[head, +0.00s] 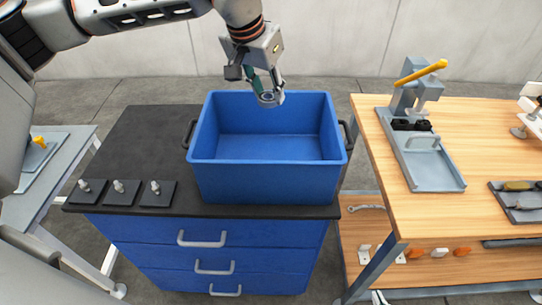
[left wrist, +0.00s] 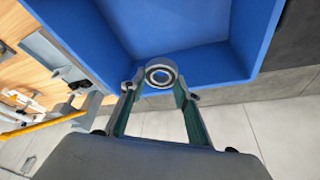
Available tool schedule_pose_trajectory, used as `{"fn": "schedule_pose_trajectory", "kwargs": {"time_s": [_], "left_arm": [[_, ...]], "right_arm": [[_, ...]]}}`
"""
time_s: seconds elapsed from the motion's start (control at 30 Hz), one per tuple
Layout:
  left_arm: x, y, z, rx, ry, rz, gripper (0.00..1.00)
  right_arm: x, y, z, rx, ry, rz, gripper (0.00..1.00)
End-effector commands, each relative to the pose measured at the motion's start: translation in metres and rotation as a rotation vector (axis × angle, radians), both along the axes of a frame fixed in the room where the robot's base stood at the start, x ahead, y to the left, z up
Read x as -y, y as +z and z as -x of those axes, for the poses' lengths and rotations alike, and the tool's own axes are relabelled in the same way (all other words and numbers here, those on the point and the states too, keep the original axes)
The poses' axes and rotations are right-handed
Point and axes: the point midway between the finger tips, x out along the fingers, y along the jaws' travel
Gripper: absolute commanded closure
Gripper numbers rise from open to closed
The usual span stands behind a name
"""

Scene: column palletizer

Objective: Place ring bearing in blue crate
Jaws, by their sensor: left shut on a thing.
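The ring bearing (left wrist: 161,76) is a grey metal ring with a dark inner race. My left gripper (head: 268,92) is shut on it and holds it above the blue crate (head: 265,180), over its back part in the head view. The bearing also shows at the fingertips in the head view (head: 267,97). In the left wrist view the left gripper (left wrist: 160,92) has its two green-padded fingers on either side of the bearing, with the crate (left wrist: 190,75) behind it. The visible crate floor is bare. My right gripper is not in view.
The crate stands on the black top of a blue drawer cabinet (head: 205,245). Three small dark plates with pegs (head: 120,192) lie at its front left. A wooden bench (head: 475,140) at right carries a grey press (head: 420,130) and a tool tray (head: 520,200).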

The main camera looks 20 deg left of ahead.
Motion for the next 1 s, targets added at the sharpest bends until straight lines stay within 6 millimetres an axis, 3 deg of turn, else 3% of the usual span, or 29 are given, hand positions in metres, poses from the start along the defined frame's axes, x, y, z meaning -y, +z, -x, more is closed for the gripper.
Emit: {"fn": "schedule_pose_trajectory", "kwargs": {"time_s": [0.1,0.5,0.87,1.0], "left_arm": [[0.0,-0.031,0.002,-0.008,-0.001,0.0,0.94],[0.0,-0.124,0.001,-0.005,0.0,0.001,0.94],[0.0,-0.155,0.001,-0.003,0.0,0.001,0.94],[0.0,-0.174,0.001,-0.005,0.0,0.001,0.94]], "right_arm": [[0.0,0.0,0.0,0.0,0.0,0.0,1.0],[-0.001,0.005,0.0,0.0,-0.001,-0.003,1.0],[-0.001,0.007,0.0,0.001,-0.001,-0.004,1.0],[-0.001,0.008,-0.001,0.002,-0.001,-0.003,1.0]]}}
